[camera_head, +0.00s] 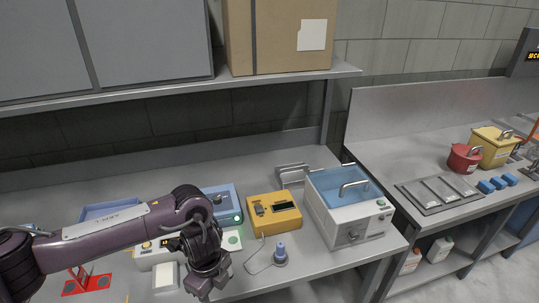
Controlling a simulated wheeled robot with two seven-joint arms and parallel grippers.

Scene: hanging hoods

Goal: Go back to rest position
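My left arm comes in from the left and reaches over the near-left part of the metal workbench (290,286). Its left gripper (203,292) points down at the bottom of the view, in front of a white device with a green button. Its fingertips are not clear, so I cannot tell whether it is open or shut or holds anything. My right gripper is not in view.
A yellow meter (273,213), a blue-topped bath (345,205) and a small blue-capped item (281,253) stand on the bench right of my arm. A shelf (150,88) with a cardboard box (277,35) hangs above. Another bench stands at right with a red pot (464,158).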

